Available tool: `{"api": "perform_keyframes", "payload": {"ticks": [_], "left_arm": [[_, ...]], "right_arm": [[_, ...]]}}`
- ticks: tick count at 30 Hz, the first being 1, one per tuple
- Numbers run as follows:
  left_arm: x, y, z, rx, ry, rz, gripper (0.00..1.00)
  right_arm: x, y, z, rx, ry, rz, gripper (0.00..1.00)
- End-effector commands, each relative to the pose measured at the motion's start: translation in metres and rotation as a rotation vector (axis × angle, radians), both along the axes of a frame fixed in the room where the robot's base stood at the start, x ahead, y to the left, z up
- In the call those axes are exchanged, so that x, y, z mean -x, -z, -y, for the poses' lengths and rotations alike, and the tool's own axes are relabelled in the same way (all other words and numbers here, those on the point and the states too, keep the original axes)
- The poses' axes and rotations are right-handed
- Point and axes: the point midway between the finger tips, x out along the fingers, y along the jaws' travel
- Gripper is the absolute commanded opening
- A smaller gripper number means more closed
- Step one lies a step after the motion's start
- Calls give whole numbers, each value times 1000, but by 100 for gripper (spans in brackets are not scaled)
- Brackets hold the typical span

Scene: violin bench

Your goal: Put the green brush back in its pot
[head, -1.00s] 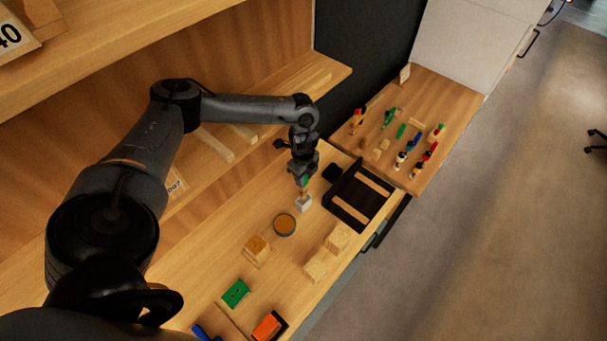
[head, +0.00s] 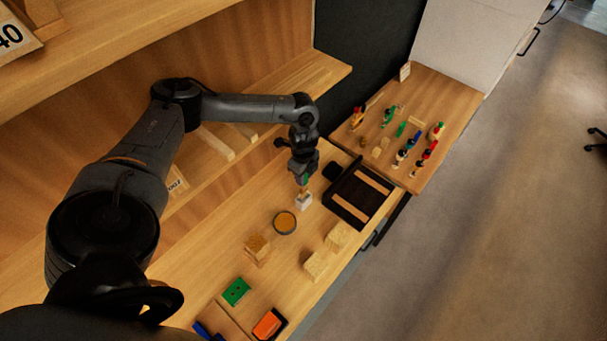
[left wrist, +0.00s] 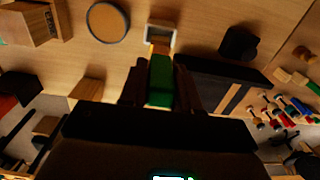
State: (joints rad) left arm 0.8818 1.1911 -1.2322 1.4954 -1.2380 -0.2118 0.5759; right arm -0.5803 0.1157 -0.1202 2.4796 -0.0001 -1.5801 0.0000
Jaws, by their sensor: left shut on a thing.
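The green brush (left wrist: 160,82) is between the fingers of my left gripper (head: 303,178), which is shut on it. In the left wrist view its orange-brown lower part points toward a small white square pot (left wrist: 160,33). The pot also shows in the head view (head: 304,203), standing on the bench directly below the gripper. The brush's lower end overlaps the pot's rim in both views. I cannot tell whether the tip is inside the pot or just above it. My right gripper is not in view.
A round dish with amber content (head: 285,223) stands close to the pot. A dark tray (head: 340,203) and a small black object (head: 332,172) lie to the right. Wooden blocks (head: 337,237) and a green block (head: 236,291) are nearer. A side table (head: 440,100) holds several small tools.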

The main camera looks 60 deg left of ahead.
Motion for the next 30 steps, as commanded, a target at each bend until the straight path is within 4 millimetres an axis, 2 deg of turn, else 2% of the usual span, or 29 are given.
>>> {"api": "perform_keyframes", "payload": {"ticks": [17, 30], "left_arm": [[0, 1, 0, 0, 0, 0, 1], [0, 12, 0, 0, 1, -1, 1]], "right_arm": [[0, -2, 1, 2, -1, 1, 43], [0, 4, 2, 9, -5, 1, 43]]}}
